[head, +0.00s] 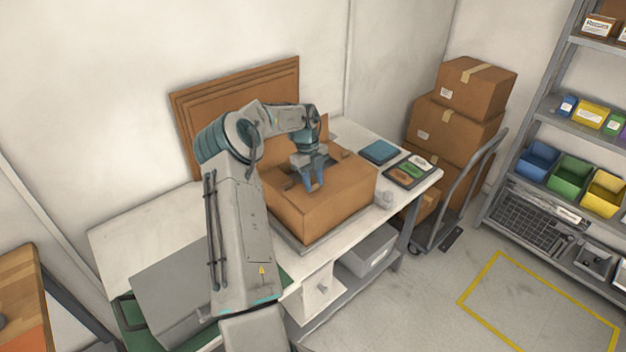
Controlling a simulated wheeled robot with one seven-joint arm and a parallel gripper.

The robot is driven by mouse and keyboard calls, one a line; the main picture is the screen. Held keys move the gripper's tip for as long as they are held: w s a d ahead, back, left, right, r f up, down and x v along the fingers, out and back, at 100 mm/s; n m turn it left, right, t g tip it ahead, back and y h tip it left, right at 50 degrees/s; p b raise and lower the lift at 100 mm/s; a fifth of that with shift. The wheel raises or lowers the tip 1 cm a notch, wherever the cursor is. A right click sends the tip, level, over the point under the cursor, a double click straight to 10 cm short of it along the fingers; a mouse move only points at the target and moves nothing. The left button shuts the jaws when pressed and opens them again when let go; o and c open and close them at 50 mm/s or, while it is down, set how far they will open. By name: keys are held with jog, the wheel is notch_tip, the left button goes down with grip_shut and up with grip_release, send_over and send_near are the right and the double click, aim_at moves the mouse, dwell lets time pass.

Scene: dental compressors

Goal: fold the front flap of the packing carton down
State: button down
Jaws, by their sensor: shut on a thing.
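The packing carton (318,219) is a brown cardboard box on a thin grey board on the white workbench. My gripper (313,188) points down over the top of the carton. It is shut on the front flap (340,187), which lies about level over the top of the carton. The exact grip between the blue-grey fingertips is too small to see clearly. My arm and gripper hide the back left of the carton and most of its opening. A piece of another flap (322,127) stands up behind my wrist.
Flat cardboard sheets (235,84) lean on the wall behind. A blue pad (380,151) and a dark tray of coloured items (411,170) lie right of the carton. Stacked boxes (455,122) stand on a hand truck beyond. The bench's left part (150,225) is partly clear.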

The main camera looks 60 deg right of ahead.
jog(key=shift+w+f+g, duration=0.1)
jog(key=shift+f+g, duration=0.05)
jog(key=shift+g, duration=0.15)
jog(key=c, duration=1)
grip_release()
jog(key=b+v, duration=0.2)
jog(key=v, duration=1.1)
jog(key=shift+r, duration=0.4)
jog(key=shift+d, duration=0.15)
